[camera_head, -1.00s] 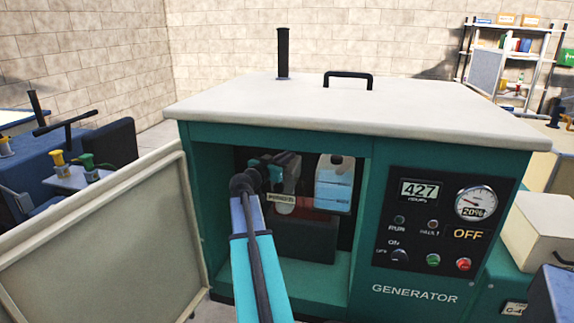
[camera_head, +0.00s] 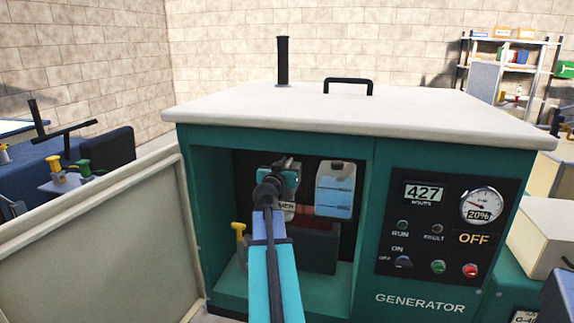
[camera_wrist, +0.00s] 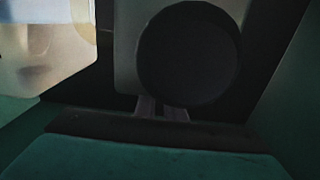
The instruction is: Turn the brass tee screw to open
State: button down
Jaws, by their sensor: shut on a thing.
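I cannot make out the brass tee screw for sure; my gripper hides the place in front of it. My gripper (camera_head: 287,165) is inside the open generator bay, in front of the fuel unit with the partly covered label (camera_head: 287,207). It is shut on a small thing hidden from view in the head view. The wrist view is dark: a round black disc (camera_wrist: 190,52) fills its upper middle, with two pale narrow pieces just below it. A yellow T-shaped handle (camera_head: 239,240) stands apart at the bay's lower left, clear of my gripper.
A translucent bottle with blue liquid (camera_head: 335,188) hangs just right of my gripper. The bay's side wall and the open door panel (camera_head: 95,245) bound the left. The control panel (camera_head: 445,225) lies to the right and reads OFF.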

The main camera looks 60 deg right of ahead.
dwell(0.4)
jog(key=c, duration=1.8)
grip_release()
jog(key=shift+c, duration=0.2)
jog(key=shift+a, duration=0.1)
jog(key=b+v, duration=0.3)
jog(key=v, duration=0.5)
jog(key=shift+s+a, duration=0.15)
jog(key=shift+a, duration=0.05)
jog(key=shift+a+b, duration=0.1)
jog(key=shift+b, duration=0.2)
jog(key=b+v, duration=0.2)
jog(key=b, duration=0.4)
jog(key=shift+a+f, duration=0.1)
